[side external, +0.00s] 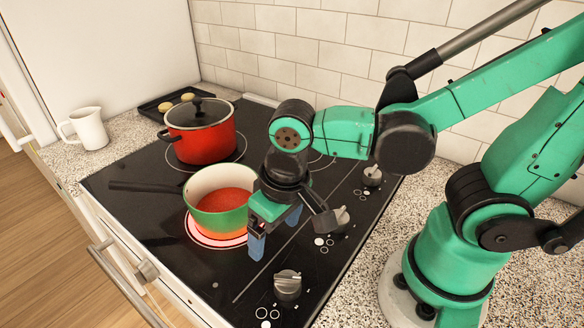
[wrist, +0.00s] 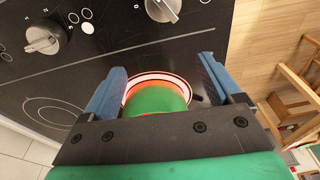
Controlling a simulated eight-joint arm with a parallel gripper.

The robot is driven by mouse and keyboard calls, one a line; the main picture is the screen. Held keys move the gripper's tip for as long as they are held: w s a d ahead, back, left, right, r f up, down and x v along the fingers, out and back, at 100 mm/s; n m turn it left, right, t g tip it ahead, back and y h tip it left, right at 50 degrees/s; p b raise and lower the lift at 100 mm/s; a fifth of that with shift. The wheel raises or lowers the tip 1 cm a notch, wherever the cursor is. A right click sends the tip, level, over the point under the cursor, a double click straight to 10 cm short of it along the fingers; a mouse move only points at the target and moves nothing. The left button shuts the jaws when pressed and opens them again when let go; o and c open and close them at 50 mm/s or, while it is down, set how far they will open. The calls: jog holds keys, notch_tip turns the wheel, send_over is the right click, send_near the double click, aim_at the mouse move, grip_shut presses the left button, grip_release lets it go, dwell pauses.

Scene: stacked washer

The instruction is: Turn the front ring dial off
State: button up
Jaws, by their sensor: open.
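Grey dials stand along the right side of the black cooktop (side external: 150,207): a near dial (side external: 288,285), a middle dial (side external: 340,218) and a far dial (side external: 372,176). I cannot tell for certain from the printed marks which one serves the front ring. The front ring (side external: 215,240) glows red under a green pot (side external: 222,222) of red food. My gripper (side external: 275,232) is open and empty, pointing down between the pot and the dials, touching no dial. In the wrist view, the near dial (wrist: 163,8) and middle dial (wrist: 42,39) lie beyond the fingers (wrist: 160,88).
The pot's dark handle (side external: 145,187) points left. A red lidded pot (side external: 201,130) sits on a rear ring. A dark tray (side external: 180,101) and a white jug (side external: 88,128) stand farther back. Tiled wall (side external: 300,48) bounds the back. Cooktop around the near dial is clear.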

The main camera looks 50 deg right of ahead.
aim_at(287, 279)
jog(key=shift+g+h, duration=0.6)
jog(key=shift+g, duration=0.3)
jog(key=s+a+f, duration=0.2)
jog(key=s, duration=0.1)
jog(key=shift+a, duration=0.1)
jog(key=shift+d+f, duration=0.2)
jog(key=shift+f, duration=2.5)
